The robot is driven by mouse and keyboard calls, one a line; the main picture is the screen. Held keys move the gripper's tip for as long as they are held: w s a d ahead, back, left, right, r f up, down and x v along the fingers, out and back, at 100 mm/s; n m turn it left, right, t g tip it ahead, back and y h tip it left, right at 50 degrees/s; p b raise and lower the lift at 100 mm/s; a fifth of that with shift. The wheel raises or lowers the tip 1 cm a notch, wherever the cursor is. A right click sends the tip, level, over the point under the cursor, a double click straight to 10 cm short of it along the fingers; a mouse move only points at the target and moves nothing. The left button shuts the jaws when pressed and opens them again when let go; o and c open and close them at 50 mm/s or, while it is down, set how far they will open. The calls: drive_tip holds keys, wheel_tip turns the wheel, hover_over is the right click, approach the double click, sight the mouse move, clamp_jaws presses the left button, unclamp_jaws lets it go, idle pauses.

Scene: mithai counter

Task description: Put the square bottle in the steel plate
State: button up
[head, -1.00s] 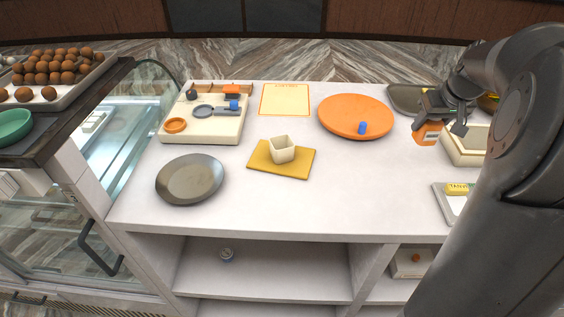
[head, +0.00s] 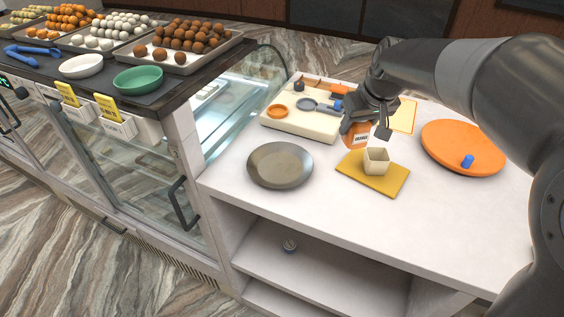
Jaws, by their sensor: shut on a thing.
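The square bottle (head: 358,136) is orange with a pale label. My gripper (head: 366,121) is shut on it and holds it above the counter, in front of the cream tray's right end in the picture. The bottle hangs just behind the yellow mat and the cream cup. Its upper part is hidden by my gripper. The steel plate (head: 280,165), round, dark grey and empty, lies on the counter to the left of the bottle and nearer the front edge.
A cream cup (head: 376,161) stands on a yellow mat (head: 384,187). A cream tray (head: 314,126) holds small items behind the plate. An orange round board (head: 463,150) with a blue piece (head: 467,161) lies to the right. A glass case with sweets stands at left.

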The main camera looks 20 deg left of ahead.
drive_tip(key=s+a+n, duration=0.1)
drive_tip(key=s+a, duration=0.2)
drive_tip(key=a, duration=0.3)
hover_over(280, 168)
wheel_tip(280, 168, down, 7)
drive_tip(key=shift+r, duration=0.1)
drive_tip(key=shift+a+f, duration=0.1)
drive_tip(key=shift+f, duration=1.9)
drive_tip(key=o, duration=1.1)
drive_tip(key=shift+f, duration=0.15)
drive_tip(key=v, duration=1.2)
drive_tip(key=shift+d, duration=0.2)
drive_tip(key=shift+w, duration=0.2)
